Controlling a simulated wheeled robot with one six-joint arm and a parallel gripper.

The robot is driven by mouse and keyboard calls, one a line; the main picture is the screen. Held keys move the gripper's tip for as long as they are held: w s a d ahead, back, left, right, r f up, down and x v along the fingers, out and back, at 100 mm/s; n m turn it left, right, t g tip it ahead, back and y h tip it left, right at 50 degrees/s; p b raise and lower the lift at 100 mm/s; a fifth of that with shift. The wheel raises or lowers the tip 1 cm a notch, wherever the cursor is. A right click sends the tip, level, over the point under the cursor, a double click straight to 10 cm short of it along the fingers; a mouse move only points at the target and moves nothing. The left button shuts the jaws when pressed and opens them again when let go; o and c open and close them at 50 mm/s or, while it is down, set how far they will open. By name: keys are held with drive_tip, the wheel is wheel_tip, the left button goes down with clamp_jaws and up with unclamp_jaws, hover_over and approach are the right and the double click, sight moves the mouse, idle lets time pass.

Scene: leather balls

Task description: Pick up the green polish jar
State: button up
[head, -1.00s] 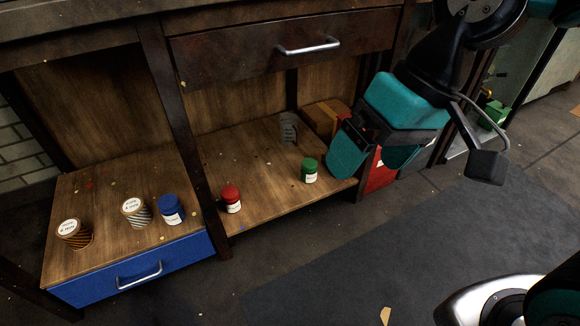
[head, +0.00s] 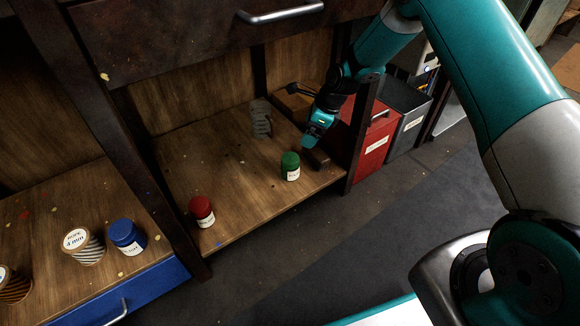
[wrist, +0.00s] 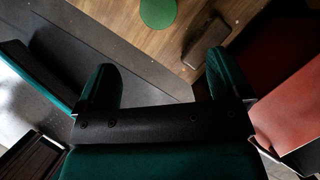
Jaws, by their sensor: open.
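The green polish jar (head: 291,167) stands upright on the wooden shelf under the drawer, near the shelf's right front part. It has a green lid and a white label. In the wrist view its round green lid (wrist: 158,12) shows at the top edge, partly cut off. My gripper (head: 315,138) is just right of and behind the jar in the head view, apart from it. In the wrist view my gripper (wrist: 163,85) has its two teal fingers wide apart with nothing between them; the jar lies beyond the fingertips.
A red jar (head: 202,211) stands left on the same shelf. A dark block (wrist: 199,42) lies near my right finger. A grey coiled item (head: 261,119) is behind. Dark posts (head: 363,130) frame the shelf; a red bin (head: 375,140) stands right. A blue jar (head: 127,237) is left.

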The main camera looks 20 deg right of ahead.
sight(293, 158)
drive_tip(key=b+x, duration=0.5)
drive_tip(key=x, duration=0.5)
drive_tip(key=shift+a+f+b, duration=0.25)
drive_tip(key=shift+f+b, duration=0.1)
drive_tip(key=b+x, duration=0.4)
drive_tip(key=x, duration=0.1)
drive_tip(key=shift+d+f+b, duration=0.15)
drive_tip(key=shift+f+b, duration=0.05)
drive_tip(key=shift+b, duration=0.2)
drive_tip(key=shift+r, duration=0.1)
drive_tip(key=shift+r, duration=0.1)
drive_tip(key=c, duration=1.2)
